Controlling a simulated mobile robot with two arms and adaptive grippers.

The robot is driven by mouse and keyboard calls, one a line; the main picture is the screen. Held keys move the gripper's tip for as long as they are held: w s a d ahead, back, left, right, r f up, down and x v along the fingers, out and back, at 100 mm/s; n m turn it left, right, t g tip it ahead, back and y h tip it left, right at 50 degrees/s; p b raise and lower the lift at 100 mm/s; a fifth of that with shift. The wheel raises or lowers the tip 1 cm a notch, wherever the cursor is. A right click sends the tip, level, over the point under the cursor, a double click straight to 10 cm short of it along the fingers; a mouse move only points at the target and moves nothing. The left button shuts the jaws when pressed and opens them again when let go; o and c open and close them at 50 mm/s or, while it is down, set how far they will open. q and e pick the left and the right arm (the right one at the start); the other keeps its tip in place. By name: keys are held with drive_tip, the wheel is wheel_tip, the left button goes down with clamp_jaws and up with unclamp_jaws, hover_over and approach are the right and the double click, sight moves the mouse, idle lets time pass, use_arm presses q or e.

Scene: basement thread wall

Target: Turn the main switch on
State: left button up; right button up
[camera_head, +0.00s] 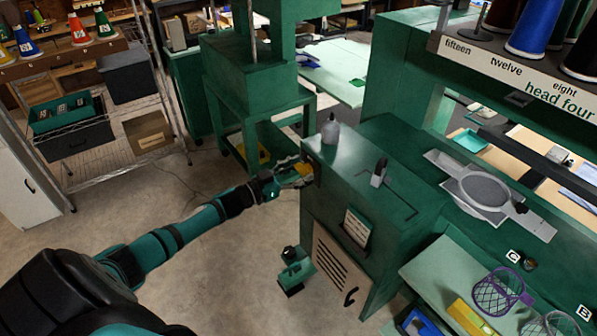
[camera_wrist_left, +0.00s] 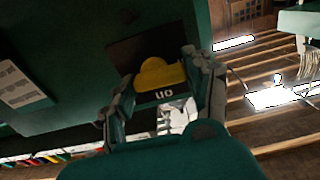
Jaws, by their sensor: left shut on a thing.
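The main switch has a yellow handle (camera_wrist_left: 160,75) on a dark plate on the side of the green machine cabinet (camera_head: 362,180). In the left wrist view an "on" label, seen upside down, sits just below the handle. My left gripper (camera_wrist_left: 165,88) has one finger on each side of the yellow handle and is shut on it. In the head view the gripper (camera_head: 297,174) reaches the cabinet's left face near its top corner, and it partly hides the switch. My right gripper is not in view.
A grey bottle (camera_head: 330,129) stands on the cabinet top. A small green object (camera_head: 295,271) is on the floor by the cabinet. A wire rack (camera_head: 95,150) stands at left, a green machine stand (camera_head: 250,110) behind. The floor between is mostly clear.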

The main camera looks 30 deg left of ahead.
use_arm(q)
drive_tip(key=m+b, duration=0.1)
drive_tip(key=m, duration=0.4)
drive_tip(key=shift+b, duration=0.3)
drive_tip(key=m+b, duration=0.1)
drive_tip(key=m, duration=0.3)
drive_tip(key=shift+d+r+m+b, duration=0.1)
drive_tip(key=shift+d+m+b, duration=0.05)
drive_tip(key=shift+m+b, duration=0.2)
drive_tip(key=m+b, duration=0.2)
drive_tip(key=m, duration=0.2)
drive_tip(key=shift+s+d, duration=0.1)
drive_tip(key=shift+d+m+b, duration=0.1)
drive_tip(key=shift+m+b, duration=0.85)
drive_tip(key=shift+m, duration=0.9)
drive_tip(key=o, duration=1.2)
drive_tip(key=shift+r, duration=0.1)
